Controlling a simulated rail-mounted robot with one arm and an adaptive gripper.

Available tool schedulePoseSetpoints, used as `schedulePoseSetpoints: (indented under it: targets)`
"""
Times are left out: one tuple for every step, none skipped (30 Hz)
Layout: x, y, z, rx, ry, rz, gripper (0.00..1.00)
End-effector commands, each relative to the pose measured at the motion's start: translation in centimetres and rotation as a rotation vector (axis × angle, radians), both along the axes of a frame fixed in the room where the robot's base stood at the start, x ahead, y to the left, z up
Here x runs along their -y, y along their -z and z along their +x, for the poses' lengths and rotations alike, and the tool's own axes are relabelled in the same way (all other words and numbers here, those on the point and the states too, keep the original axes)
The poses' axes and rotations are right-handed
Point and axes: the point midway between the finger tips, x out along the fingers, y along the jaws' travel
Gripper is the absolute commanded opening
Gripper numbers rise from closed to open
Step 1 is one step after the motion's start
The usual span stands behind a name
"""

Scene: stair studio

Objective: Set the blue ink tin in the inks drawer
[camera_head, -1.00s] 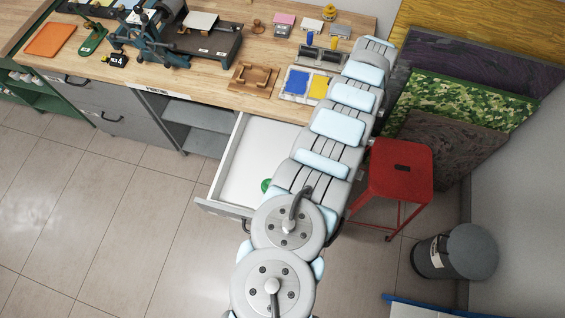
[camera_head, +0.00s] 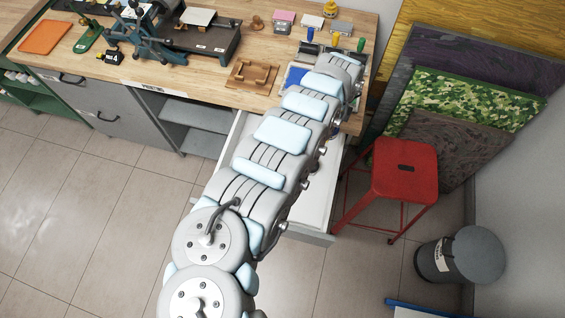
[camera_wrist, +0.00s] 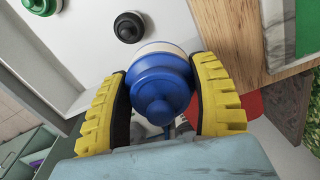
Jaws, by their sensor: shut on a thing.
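The blue ink tin (camera_wrist: 160,82) is between the yellow fingers of my gripper (camera_wrist: 163,92) in the wrist view. My gripper is shut on it. The open inks drawer (camera_head: 319,205) has a white inside and juts out from under the workbench. Its floor (camera_wrist: 75,45) shows behind the blue tin in the wrist view, with a black tin (camera_wrist: 128,27) and a green tin (camera_wrist: 41,5) on it. I cannot tell how far the blue tin is above the floor. In the head view my arm hides the gripper, the tins and much of the drawer.
The wooden workbench (camera_head: 200,92) carries a press (camera_head: 150,35), a wooden frame (camera_head: 252,74) and several small tools. A red stool (camera_head: 403,170) stands right of the drawer, with a grey bin (camera_head: 460,255) beyond it. Boards (camera_head: 470,100) lean on the wall.

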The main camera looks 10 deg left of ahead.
Motion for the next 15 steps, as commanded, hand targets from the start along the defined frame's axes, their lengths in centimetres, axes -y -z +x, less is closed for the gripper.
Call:
schedulePoseSetpoints:
  targets:
    - [-1.3,0.8,-0.6,-0.002,0.018,0.005,0.23]
    - [-1.9,1.3,-1.0,-0.002,0.029,0.004,0.23]
    - [-2.8,1.8,-1.5,-0.004,0.047,0.004,0.23]
    - [-3.5,2.1,-1.8,-0.002,0.06,0.006,0.23]
    - [-4.2,2.5,-2.2,-0.001,0.071,0.006,0.23]
    - [-5.1,3.1,-2.8,-0.002,0.089,0.007,0.23]
    - [-5.8,3.4,-3.3,-0.003,0.099,0.006,0.23]
    - [-6.5,3.8,-3.7,-0.004,0.109,0.005,0.23]
    - [-7.4,4.3,-4.3,-0.003,0.123,0.005,0.23]
    - [-8.1,4.6,-4.7,-0.003,0.131,0.005,0.23]
    - [-8.8,4.9,-5.0,-0.003,0.139,0.006,0.23]
    - [-9.5,5.2,-5.5,-0.002,0.148,0.005,0.23]
    - [-10.0,5.4,-5.8,-0.001,0.156,0.004,0.23]
    - [-10.5,5.7,-6.1,0.0,0.16,0.004,0.23]
    - [-11.1,5.9,-6.6,-0.001,0.166,0.002,0.23]
